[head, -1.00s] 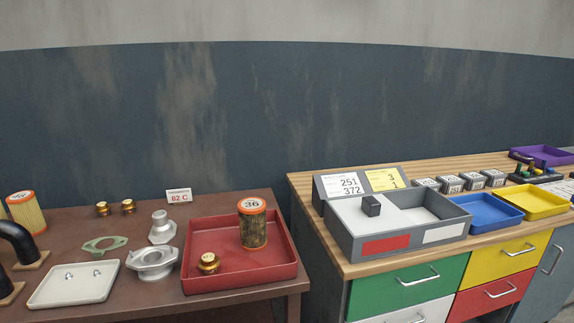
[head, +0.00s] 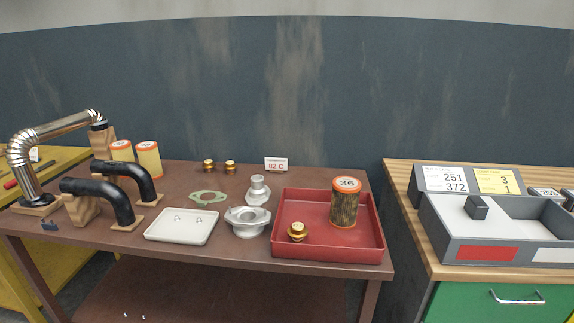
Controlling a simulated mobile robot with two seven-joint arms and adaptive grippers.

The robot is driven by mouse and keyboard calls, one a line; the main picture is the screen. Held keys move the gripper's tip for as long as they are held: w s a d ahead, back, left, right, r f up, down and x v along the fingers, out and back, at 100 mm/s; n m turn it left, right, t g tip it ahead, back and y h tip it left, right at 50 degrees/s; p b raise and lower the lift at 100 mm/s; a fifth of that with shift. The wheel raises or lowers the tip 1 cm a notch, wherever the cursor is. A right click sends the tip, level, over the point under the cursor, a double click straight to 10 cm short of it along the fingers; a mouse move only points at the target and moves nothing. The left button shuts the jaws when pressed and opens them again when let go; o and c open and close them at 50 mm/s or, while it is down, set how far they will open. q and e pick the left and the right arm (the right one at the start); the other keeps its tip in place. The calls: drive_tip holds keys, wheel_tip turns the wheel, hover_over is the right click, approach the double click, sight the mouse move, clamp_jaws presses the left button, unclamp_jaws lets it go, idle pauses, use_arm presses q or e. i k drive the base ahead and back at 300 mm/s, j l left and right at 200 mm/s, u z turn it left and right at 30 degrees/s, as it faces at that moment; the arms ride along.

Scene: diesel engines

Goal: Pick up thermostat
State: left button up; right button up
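Two small brass thermostats stand side by side at the back of the brown table, a left one (head: 209,166) and a right one (head: 230,167). A third brass thermostat (head: 297,231) sits in the front left part of the red tray (head: 326,258). A white card reading 82 C (head: 276,164) stands to the right of the back pair. A silver housing (head: 247,221) and a smaller silver fitting (head: 258,190) stand left of the red tray. Neither of my grippers is in view.
A dirty filter marked 36 (head: 345,203) stands in the red tray. A grey box (head: 492,240) is on the right bench.

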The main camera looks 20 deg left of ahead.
sight(231, 165)
drive_tip(key=j+u, duration=0.1)
drive_tip(key=j, duration=0.35)
drive_tip(key=i+j+u, duration=0.1)
drive_tip(key=j, duration=0.35)
drive_tip(key=i+j, duration=0.1)
drive_tip(key=j, duration=0.35)
drive_tip(key=i+j+u, duration=0.15)
drive_tip(key=j, duration=0.25)
drive_tip(key=j+u, duration=0.1)
drive_tip(key=j, duration=0.35)
drive_tip(key=i, duration=0.05)
